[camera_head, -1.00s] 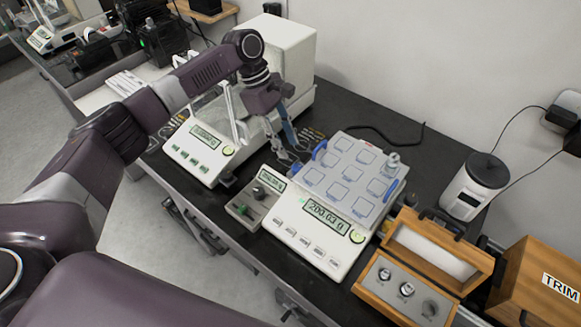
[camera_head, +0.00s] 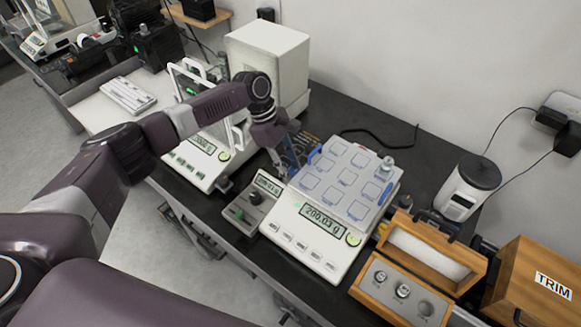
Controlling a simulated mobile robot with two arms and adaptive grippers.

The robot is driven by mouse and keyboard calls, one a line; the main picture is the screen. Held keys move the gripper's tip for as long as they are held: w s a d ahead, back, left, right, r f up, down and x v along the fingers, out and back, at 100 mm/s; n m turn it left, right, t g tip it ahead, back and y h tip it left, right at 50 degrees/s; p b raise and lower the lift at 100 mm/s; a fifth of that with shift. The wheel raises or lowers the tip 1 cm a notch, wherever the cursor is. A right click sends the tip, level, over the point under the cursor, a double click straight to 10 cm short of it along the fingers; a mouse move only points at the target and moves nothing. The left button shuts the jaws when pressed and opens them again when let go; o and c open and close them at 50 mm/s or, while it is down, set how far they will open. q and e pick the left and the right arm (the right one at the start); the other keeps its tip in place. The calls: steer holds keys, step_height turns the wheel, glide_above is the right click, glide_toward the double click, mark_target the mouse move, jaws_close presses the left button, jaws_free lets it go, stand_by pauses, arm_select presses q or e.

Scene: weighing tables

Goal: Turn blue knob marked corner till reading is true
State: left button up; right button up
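The white balance (camera_head: 312,240) stands on the black bench, and its display (camera_head: 324,220) appears to read 200.03 g. Its pan (camera_head: 340,183) is marked with a grid of blue squares. A metal weight (camera_head: 387,165) stands on the pan's far right square. A blue part (camera_head: 314,154) shows at the pan's left edge, and another blue part (camera_head: 386,194) at its right edge. My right gripper is out of view.
Another balance (camera_head: 190,168) stands further left. An open wooden weight case (camera_head: 375,290), a wooden TRIM box (camera_head: 545,285) and a white canister (camera_head: 462,195) are at right.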

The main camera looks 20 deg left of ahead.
arm_select(q)
jaws_close()
steer(key=p, duration=0.2)
steer(key=r+m+p, duration=0.1)
steer(key=p, duration=0.1)
steer(key=shift+w+d+r, duration=0.1)
steer(key=shift+w, duration=0.15)
steer(key=shift+s+f+m+p, duration=0.1)
steer(key=shift+f+m+p, duration=0.1)
steer(key=shift+m+p, duration=0.2)
steer(key=shift+f+m+g+b, duration=0.5)
steer(key=shift+b, duration=0.2)
steer(key=shift+w+m+b, duration=0.2)
steer(key=shift+m+b, duration=0.2)
steer(key=shift+s+r+m+y, duration=0.1)
steer(key=shift+r+m+y, duration=0.05)
steer(key=shift+m+y, duration=0.25)
steer(key=shift+o, duration=1.3)
jaws_free()
steer(key=shift+g, duration=0.3)
